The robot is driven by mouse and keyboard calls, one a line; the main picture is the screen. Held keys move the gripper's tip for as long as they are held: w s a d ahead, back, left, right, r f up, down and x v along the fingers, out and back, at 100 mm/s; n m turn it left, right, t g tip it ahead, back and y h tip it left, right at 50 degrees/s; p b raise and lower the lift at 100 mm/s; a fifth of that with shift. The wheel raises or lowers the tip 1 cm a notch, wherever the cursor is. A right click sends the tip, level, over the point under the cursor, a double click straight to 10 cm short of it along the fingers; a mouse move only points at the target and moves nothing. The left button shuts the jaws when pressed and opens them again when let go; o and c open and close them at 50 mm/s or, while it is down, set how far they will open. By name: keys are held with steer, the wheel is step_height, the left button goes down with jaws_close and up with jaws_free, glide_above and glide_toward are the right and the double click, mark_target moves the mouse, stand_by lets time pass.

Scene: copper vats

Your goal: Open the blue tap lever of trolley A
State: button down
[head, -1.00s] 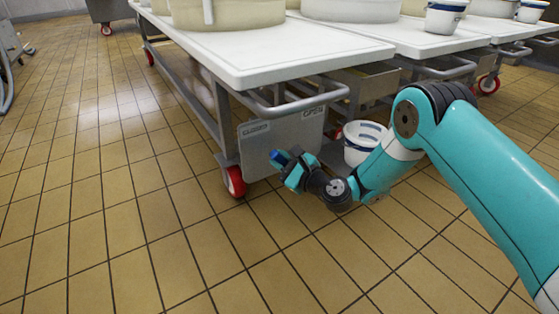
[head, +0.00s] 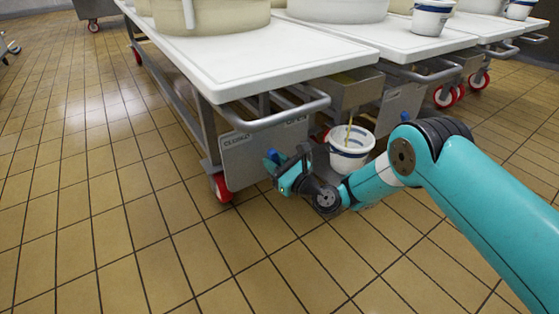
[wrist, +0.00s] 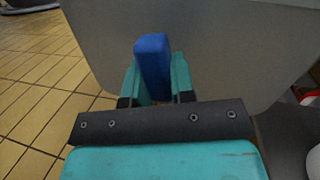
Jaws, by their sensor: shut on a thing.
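The blue tap lever (head: 272,156) is in front of a grey metal plate (head: 262,150) under the trolley's white top (head: 270,55). The plate reads CLOSED at its left and OPEN at its right. The lever's end lies low between the two words, nearer OPEN than before. My gripper (head: 280,168) is shut on the lever. In the wrist view the blue lever (wrist: 153,68) stands upright between both teal fingers. A thin yellowish stream falls into a white bucket with blue bands (head: 350,153), right of the plate. The tap's outlet is hard to make out.
A grey handle rail (head: 275,118) juts out above the plate. A red caster wheel (head: 221,188) stands left below it. Further trolleys (head: 420,38) stand at the right. The tiled floor (head: 110,240) in front and at the left is clear.

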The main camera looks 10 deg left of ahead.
steer(key=shift+w+d+r+m, duration=0.1)
steer(key=shift+w+d+m, duration=0.15)
steer(key=shift+m, duration=0.15)
steer(key=c, duration=1)
jaws_free()
steer(key=shift+o, duration=0.2)
